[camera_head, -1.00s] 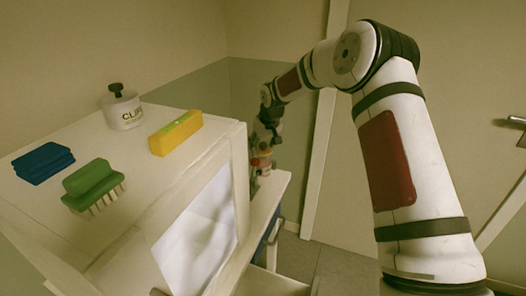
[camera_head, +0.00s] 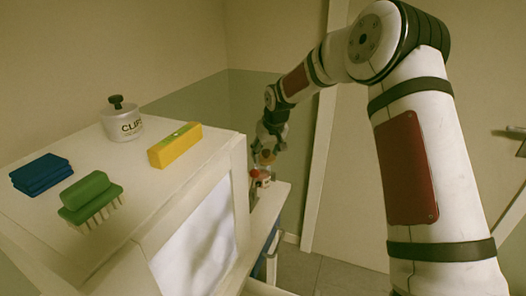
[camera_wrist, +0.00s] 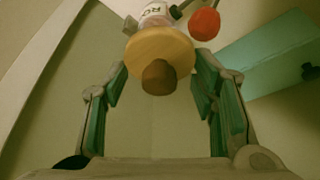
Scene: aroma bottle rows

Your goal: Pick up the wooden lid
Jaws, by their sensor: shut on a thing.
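The wooden lid (camera_wrist: 160,50) is a round, light-brown disc with a darker round knob (camera_wrist: 158,77) that points toward the wrist camera. My gripper (camera_wrist: 160,68) has its two fingers at opposite edges of the disc and is shut on the lid. Beyond the lid, a white labelled bottle (camera_wrist: 157,14) shows in part; I cannot tell whether the lid touches it. In the head view my gripper (camera_head: 267,154) is small, beside the white cabinet and over a low ledge. The lid is hard to make out there.
A red round-topped item (camera_wrist: 205,24) is close to the lid's right. The ledge (camera_head: 268,203) lies right of the cabinet.

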